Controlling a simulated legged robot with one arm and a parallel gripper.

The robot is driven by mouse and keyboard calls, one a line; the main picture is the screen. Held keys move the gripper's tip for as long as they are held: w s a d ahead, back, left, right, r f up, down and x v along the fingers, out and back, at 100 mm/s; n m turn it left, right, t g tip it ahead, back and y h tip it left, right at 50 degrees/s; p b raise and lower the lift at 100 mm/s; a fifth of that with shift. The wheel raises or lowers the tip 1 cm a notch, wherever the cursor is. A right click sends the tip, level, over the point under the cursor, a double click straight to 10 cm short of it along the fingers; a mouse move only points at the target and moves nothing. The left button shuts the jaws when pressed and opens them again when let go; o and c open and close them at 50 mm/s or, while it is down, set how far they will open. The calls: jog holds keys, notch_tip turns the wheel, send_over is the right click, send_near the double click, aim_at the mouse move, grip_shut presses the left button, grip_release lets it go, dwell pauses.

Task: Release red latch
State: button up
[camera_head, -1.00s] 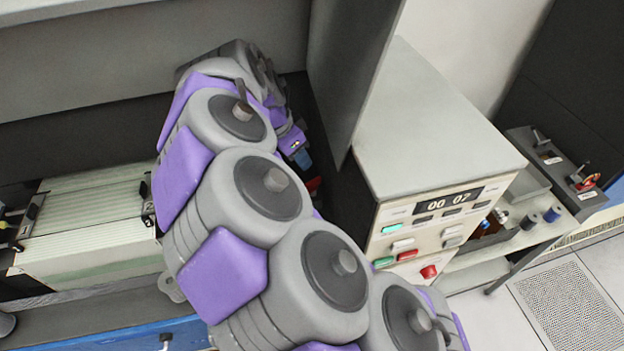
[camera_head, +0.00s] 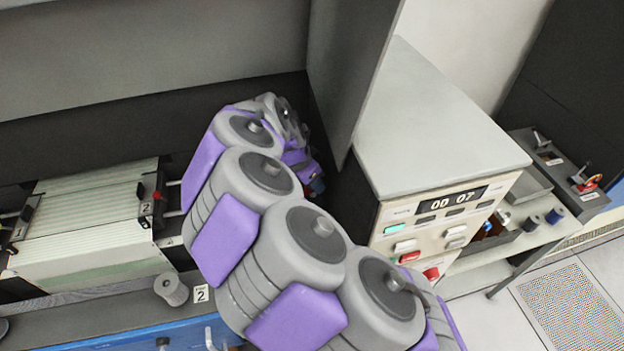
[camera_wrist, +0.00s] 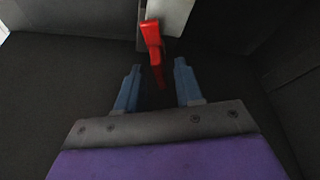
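In the wrist view, a red latch (camera_wrist: 152,38) hangs from a pale grey panel (camera_wrist: 170,12) at the top centre. Its lower end reaches down to the gap between the fingertips. My gripper (camera_wrist: 157,66) is open, with one blue finger on each side of that end. I see no clear contact between finger and latch. In the head view, my gripper end (camera_head: 316,182) is mostly hidden behind my arm beside the dark recess, and this latch cannot be made out there.
A card tray (camera_head: 90,220) with a small red part (camera_head: 158,196) on its end block lies at left. A spool (camera_head: 171,289) stands in front. At right is a grey cabinet (camera_head: 430,130) with a display reading 00 07, coloured buttons and a red knob (camera_head: 432,273).

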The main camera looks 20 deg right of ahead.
jog(key=shift+a, duration=0.15)
jog(key=shift+a, duration=0.2)
jog(key=c, duration=0.3)
jog(key=shift+d, duration=0.15)
grip_shut()
jog(key=shift+s+n, duration=0.2)
jog(key=shift+n, duration=0.1)
jog(key=n+t, duration=0.1)
jog(key=n, duration=0.1)
jog(key=shift+s+n+y, duration=0.1)
jog(key=shift+n+y, duration=0.2)
jog(key=shift+d+n+t+y+p, duration=0.15)
jog(key=shift+n+t+y, duration=0.25)
jog(key=shift+n, duration=1.05)
jog(key=shift+d+n+t+y+p, duration=0.1)
jog(key=shift+n+t+y+p, duration=0.25)
jog(key=shift+n, duration=1.1)
